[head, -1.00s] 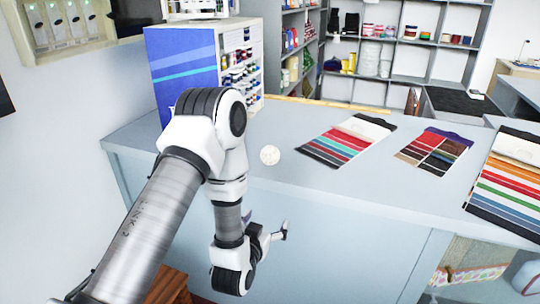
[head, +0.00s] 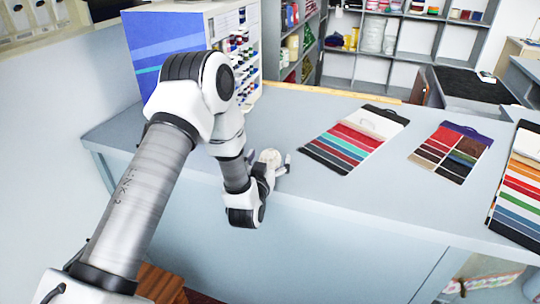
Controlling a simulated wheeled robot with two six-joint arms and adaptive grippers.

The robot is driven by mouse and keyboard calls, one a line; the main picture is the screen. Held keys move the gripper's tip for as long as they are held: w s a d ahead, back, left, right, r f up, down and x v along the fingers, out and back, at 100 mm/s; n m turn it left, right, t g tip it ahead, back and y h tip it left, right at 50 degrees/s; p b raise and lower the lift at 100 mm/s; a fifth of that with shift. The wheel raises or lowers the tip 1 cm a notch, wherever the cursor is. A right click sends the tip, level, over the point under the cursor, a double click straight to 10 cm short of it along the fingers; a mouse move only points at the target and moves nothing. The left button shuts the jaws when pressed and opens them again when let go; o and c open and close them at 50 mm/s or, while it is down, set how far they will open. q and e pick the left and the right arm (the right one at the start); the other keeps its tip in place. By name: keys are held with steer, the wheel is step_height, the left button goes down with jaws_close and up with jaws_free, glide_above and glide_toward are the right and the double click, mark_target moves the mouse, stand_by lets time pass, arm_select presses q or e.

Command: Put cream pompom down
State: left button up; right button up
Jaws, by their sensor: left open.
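The cream pompom (head: 270,156) is a small, pale, round ball at the near left part of the grey counter (head: 330,195). My left gripper (head: 269,161) is at the counter's front edge. Its jaws are open, with one finger to the right of the pompom and the other side of the gripper to its left. The gripper partly hides the pompom's lower side. I cannot tell whether a finger touches it. My right gripper is not in view.
Striped swatch cards (head: 354,139) lie right of the pompom, with a second card (head: 450,151) and a third (head: 517,185) further right. A blue-sided rack of small spools (head: 170,50) stands behind my left arm. Bare counter lies between pompom and cards.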

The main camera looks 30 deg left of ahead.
arm_select(q)
steer(key=shift+w+a+f, duration=0.1)
steer(key=shift+w+a, duration=0.15)
steer(key=shift+w, duration=0.3)
steer(key=shift+s+d, duration=0.15)
steer(key=shift+s+r, duration=0.1)
steer(key=shift+r, duration=0.15)
steer(key=c, duration=0.3)
steer(key=shift+f, duration=0.15)
steer(key=c, duration=0.8)
